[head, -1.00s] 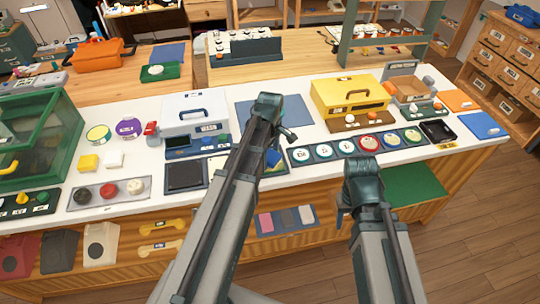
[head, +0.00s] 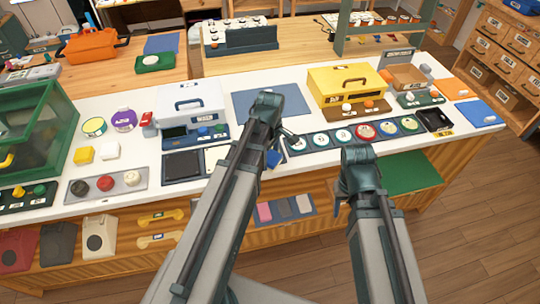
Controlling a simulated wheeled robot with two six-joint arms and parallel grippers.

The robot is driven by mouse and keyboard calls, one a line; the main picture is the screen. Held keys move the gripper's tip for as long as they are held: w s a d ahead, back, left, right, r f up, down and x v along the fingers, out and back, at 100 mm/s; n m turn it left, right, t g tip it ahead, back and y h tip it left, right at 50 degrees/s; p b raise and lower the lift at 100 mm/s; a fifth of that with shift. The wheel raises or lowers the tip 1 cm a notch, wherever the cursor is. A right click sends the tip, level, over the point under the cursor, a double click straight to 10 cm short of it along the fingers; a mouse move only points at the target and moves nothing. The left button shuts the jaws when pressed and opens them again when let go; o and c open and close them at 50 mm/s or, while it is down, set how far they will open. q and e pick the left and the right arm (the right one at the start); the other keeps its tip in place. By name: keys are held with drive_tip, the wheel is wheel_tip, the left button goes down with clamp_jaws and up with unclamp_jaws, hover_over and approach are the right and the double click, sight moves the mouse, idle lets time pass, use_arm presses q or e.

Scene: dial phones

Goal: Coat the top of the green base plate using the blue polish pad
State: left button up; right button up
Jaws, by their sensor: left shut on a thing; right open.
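My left gripper (head: 268,112) is over the middle of the white counter, right of the white box. It is shut, and its fingertips are largely hidden behind my own arm. A small blue piece (head: 274,158), which looks like the blue polish pad, peeks out just right of that arm; the grip on it is mostly hidden. I cannot pick out the green base plate with certainty; the counter behind my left arm is hidden. My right gripper (head: 358,158) is open and empty, above the counter's front edge, near the row of round dials (head: 366,131).
A white box (head: 190,105) and a yellow box (head: 348,85) stand at the back. A black tray (head: 183,165) lies left of my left arm, and a blue-grey mat (head: 241,103) behind it. A green panel (head: 412,172) is below the counter at right. A green case (head: 35,130) stands far left.

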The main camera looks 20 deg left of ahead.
use_arm(q)
drive_tip(key=shift+r+p, duration=2.8)
drive_tip(key=shift+r, duration=0.1)
drive_tip(key=shift+r, duration=0.1)
wheel_tip(320, 180, up, 3)
drive_tip(key=p, duration=0.3)
